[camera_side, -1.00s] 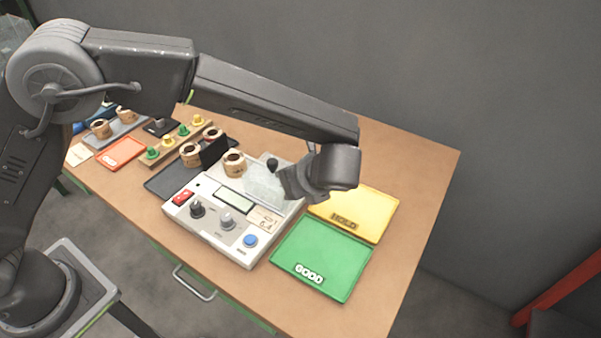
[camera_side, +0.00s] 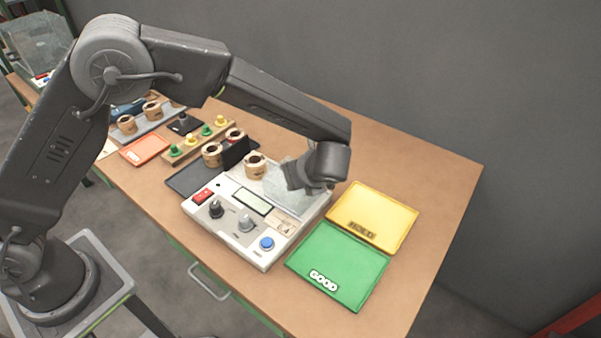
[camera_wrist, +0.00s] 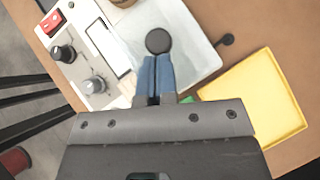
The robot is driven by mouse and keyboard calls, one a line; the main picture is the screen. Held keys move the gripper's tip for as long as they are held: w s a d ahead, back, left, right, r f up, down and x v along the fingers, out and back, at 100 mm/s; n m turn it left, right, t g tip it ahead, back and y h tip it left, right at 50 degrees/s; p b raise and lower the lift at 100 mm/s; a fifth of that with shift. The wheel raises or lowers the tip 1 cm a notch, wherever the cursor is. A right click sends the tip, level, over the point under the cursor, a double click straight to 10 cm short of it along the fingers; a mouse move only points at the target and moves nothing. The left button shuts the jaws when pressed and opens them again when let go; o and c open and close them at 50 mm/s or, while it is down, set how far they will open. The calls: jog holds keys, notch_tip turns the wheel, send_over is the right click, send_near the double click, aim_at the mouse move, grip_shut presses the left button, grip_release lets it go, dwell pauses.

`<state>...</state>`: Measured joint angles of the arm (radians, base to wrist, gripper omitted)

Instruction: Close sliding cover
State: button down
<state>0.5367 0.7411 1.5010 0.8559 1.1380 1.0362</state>
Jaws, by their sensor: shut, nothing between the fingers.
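The sliding cover (camera_side: 280,197) is a clear, pale panel on the grey tester (camera_side: 235,232). It also shows in the wrist view (camera_wrist: 190,35). A coil (camera_side: 255,166) stands uncovered at its left edge. A round dark knob (camera_wrist: 158,41) shows over the cover in the wrist view. My gripper (camera_wrist: 155,58) has its blue fingers together and empty, with the tips right by this knob; I cannot tell whether they touch it. In the side view my gripper (camera_side: 297,187) is low over the cover and hides part of it.
The yellow HOLD tray (camera_side: 385,205) and green GOOD tray (camera_side: 335,258) lie to the right. The table's right end is clear.

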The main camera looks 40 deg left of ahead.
jog(key=a, duration=1.4)
jog(key=shift+d, duration=0.1)
jog(key=s+d+f+v, duration=0.1)
jog(key=d+f+v, duration=0.1)
jog(key=v, duration=1.1)
jog(key=s+a+r+n+h, duration=0.2)
jog(key=s+r+n, duration=0.1)
jog(key=s+n, duration=0.3)
jog(key=s+a+r+n+t+h, duration=0.1)
jog(key=s+a+r+n+h, duration=0.2)
jog(key=s+n, duration=0.4)
jog(key=s+a+r+n+h, duration=0.2)
jog(key=s+r+n, duration=0.3)
jog(key=n, duration=0.5)
jog(key=shift+s+a+t+h, duration=0.3)
jog(key=shift+s+a, duration=0.2)
jog(key=shift+s, duration=0.4)
